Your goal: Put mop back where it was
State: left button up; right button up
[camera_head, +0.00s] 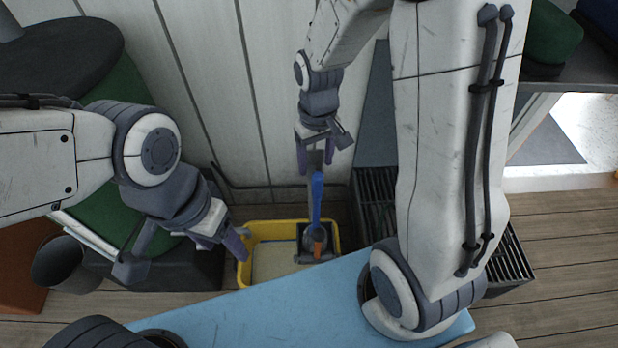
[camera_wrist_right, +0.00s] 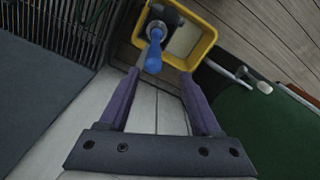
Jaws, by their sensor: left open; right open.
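The mop (camera_head: 316,200) has a blue grip on its handle and stands roughly upright, its lower end inside a yellow bucket (camera_head: 247,266). In the right wrist view the blue grip (camera_wrist_right: 153,62) points up toward the camera, just past the fingertips, with the bucket (camera_wrist_right: 207,45) behind it. My right gripper (camera_head: 317,162) is open above the top of the mop, in line with its handle. In its own view the open fingers (camera_wrist_right: 161,78) show nothing held between them. My left gripper (camera_head: 187,256) is open and empty, left of the bucket. The mop head is mostly hidden.
A black slatted crate (camera_head: 505,255) stands right of the bucket, partly behind my right arm. A green round-topped object (camera_head: 118,205) and a dark cylinder (camera_head: 62,262) are at the left. A white panelled wall (camera_head: 215,120) is behind. A blue surface (camera_head: 270,312) lies in front.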

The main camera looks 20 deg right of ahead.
jog(key=s+a+r+n, duration=0.2)
jog(key=s+a+r, duration=0.1)
jog(key=s, duration=0.2)
jog(key=s+a+r+n, duration=0.2)
jog(key=s+a+r, duration=0.1)
jog(key=s, duration=0.3)
jog(key=s+a+r+n+y, duration=0.1)
jog(key=s+a+r, duration=0.2)
jog(key=s+a, duration=0.2)
jog(key=shift+s+a+n, duration=0.25)
jog(key=shift+s+n, duration=0.15)
jog(key=shift+s, duration=0.35)
notch_tip(320, 180, up, 17)
jog(key=p, duration=1.6)
jog(key=shift+p, duration=0.35)
